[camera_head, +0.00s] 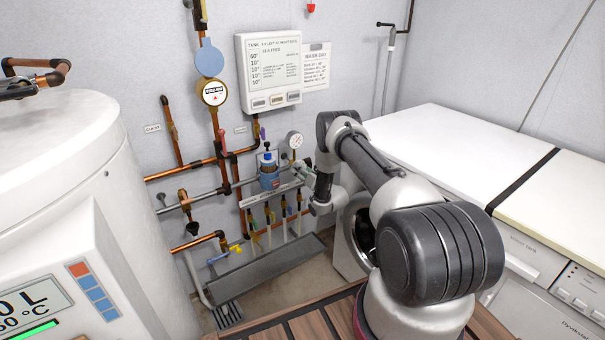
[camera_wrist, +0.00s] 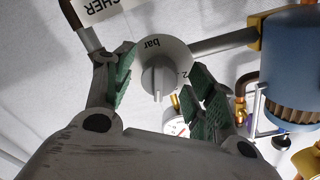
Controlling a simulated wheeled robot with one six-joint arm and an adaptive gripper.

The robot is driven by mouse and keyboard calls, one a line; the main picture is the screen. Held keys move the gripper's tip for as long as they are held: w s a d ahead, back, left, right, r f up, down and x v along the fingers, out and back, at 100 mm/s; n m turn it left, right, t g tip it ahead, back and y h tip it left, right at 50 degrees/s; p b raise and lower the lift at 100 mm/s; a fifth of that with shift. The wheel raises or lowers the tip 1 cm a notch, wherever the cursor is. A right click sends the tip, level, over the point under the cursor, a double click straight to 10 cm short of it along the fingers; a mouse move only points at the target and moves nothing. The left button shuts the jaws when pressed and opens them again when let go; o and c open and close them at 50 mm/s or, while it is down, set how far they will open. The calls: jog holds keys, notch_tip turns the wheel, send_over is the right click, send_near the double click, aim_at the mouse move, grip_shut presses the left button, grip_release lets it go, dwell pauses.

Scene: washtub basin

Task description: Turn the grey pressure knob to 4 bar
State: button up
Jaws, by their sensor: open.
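The grey pressure knob (camera_wrist: 158,80) shows in the wrist view as a round light-grey disc with a raised grip bar across its middle. The word "bar" and a digit that looks like 2 are printed near its rim, upside down in this view. My gripper (camera_wrist: 161,90) is open, with one green-padded finger on each side of the knob. I cannot tell whether the pads touch it. In the head view my gripper (camera_head: 301,176) is at the wall pipework, and I cannot make out the knob there. A white dial gauge (camera_head: 294,140) sits just above my gripper.
A blue filter unit (camera_head: 269,174) stands close left of my gripper; its blue body (camera_wrist: 293,65) is at right in the wrist view. A grey pipe (camera_wrist: 223,41) joins it to the knob. White machines (camera_head: 450,160) stand at right, a large white tank (camera_head: 75,150) at left.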

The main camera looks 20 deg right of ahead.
jog(key=s+d, duration=0.2)
jog(key=s, duration=0.9)
jog(key=shift+s+r, duration=0.2)
jog(key=shift+s, duration=0.2)
